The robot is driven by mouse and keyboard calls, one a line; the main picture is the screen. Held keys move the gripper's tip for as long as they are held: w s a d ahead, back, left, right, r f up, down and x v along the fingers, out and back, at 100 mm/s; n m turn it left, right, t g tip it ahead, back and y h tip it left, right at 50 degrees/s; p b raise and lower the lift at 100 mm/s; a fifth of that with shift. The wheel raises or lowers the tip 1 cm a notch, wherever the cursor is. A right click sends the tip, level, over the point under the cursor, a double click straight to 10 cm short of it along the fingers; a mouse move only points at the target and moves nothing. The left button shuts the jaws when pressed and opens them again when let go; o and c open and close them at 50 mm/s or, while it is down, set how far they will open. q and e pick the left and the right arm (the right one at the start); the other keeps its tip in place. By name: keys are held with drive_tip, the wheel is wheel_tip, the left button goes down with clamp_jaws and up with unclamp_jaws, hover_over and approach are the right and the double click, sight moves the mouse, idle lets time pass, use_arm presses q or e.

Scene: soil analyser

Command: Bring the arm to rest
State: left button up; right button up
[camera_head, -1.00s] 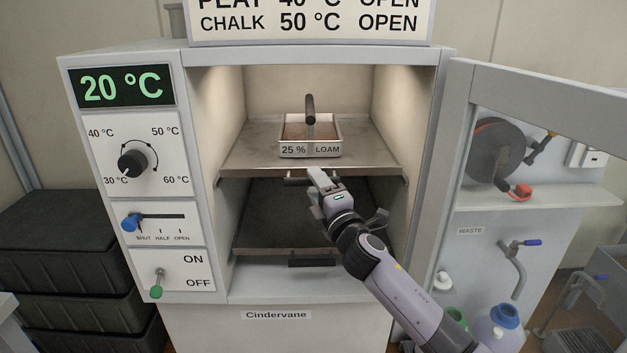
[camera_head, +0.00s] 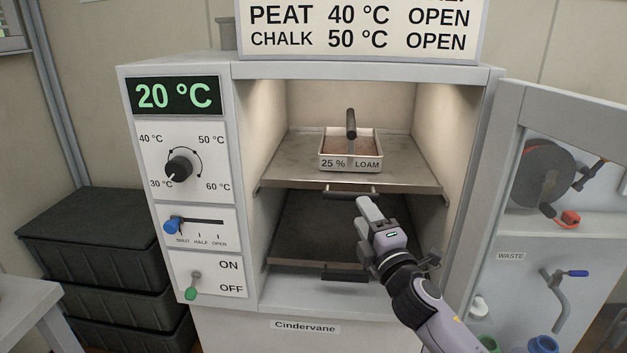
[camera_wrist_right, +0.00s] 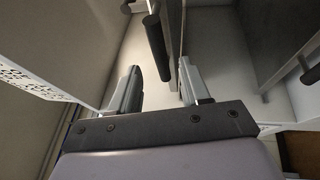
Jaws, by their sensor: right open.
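My right gripper (camera_head: 369,208) is in front of the open oven (camera_head: 243,120), just below the front handle (camera_head: 350,192) of the upper shelf. Its jaws are apart and empty, and both fingers show in the right wrist view (camera_wrist_right: 160,88). A metal tray of soil (camera_head: 337,164) labelled "25 % LOAM" sits on the upper shelf (camera_head: 300,165), apart from the gripper. Its dark handle (camera_head: 351,124) stands up. My left gripper is not in view.
The oven door (camera_head: 489,190) stands open on the right. The lower shelf (camera_head: 305,225) is bare. The control panel has a dial (camera_head: 179,167), a blue slider (camera_head: 174,225) and a green-tipped switch (camera_head: 191,293). Black crates (camera_head: 85,235) are stacked on the left.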

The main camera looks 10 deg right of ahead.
drive_tip(key=s+f+m+g+p, duration=0.3)
drive_tip(key=s+f+m, duration=0.6)
drive_tip(key=s, duration=0.7)
drive_tip(key=s+f+m+g+p, duration=0.4)
drive_tip(key=s+f+m+g, duration=0.2)
drive_tip(key=s+f, duration=0.7)
drive_tip(key=s+m, duration=0.2)
drive_tip(key=shift+s+a+f+m, duration=0.2)
drive_tip(key=shift+s+a+m, duration=0.05)
drive_tip(key=shift+s+m, duration=0.15)
drive_tip(key=shift+s, duration=0.1)
